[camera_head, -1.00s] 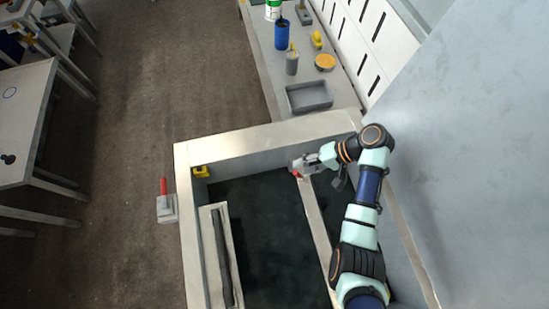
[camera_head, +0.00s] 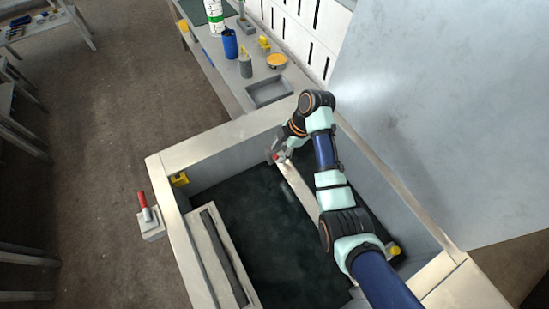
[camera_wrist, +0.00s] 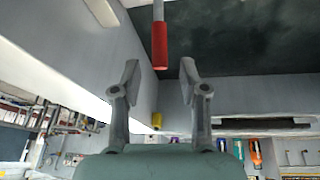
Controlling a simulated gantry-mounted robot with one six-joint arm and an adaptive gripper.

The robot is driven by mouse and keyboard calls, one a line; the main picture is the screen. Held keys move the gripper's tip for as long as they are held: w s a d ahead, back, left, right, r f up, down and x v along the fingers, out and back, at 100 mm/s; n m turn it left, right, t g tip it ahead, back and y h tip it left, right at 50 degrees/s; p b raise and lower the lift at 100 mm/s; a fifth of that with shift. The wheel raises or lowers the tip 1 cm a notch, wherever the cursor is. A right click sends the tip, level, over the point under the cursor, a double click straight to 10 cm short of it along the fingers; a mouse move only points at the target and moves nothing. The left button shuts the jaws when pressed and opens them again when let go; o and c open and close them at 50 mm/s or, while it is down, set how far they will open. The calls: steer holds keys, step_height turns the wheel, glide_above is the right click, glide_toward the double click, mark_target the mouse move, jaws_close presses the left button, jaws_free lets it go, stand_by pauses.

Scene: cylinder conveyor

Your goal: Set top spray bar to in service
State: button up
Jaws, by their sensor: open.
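A red-handled lever on a grey rod shows in the wrist view (camera_wrist: 160,45), at the top middle. Its red end lies in line with the gap between my fingertips. My gripper (camera_wrist: 160,68) is open, with one finger to each side of that line; I cannot tell how far the handle is from the fingers in depth. In the head view my gripper (camera_head: 277,154) is at the far end of the light bar (camera_head: 296,187) across the dark pit, with a bit of red at its fingers. The spray bar's setting cannot be read.
Pale walls (camera_head: 222,140) frame the dark pit (camera_head: 255,215). A second red-handled lever (camera_head: 146,207) stands on a grey box outside the left wall. Yellow parts sit at the pit's left corner (camera_head: 179,180) and right side (camera_head: 393,250). A bench with a grey tray (camera_head: 269,91) stands behind.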

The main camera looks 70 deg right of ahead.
mark_target(276, 157)
steer(key=x, duration=0.3)
steer(key=shift+w+f, duration=0.1)
steer(key=shift+f, duration=0.1)
jaws_close()
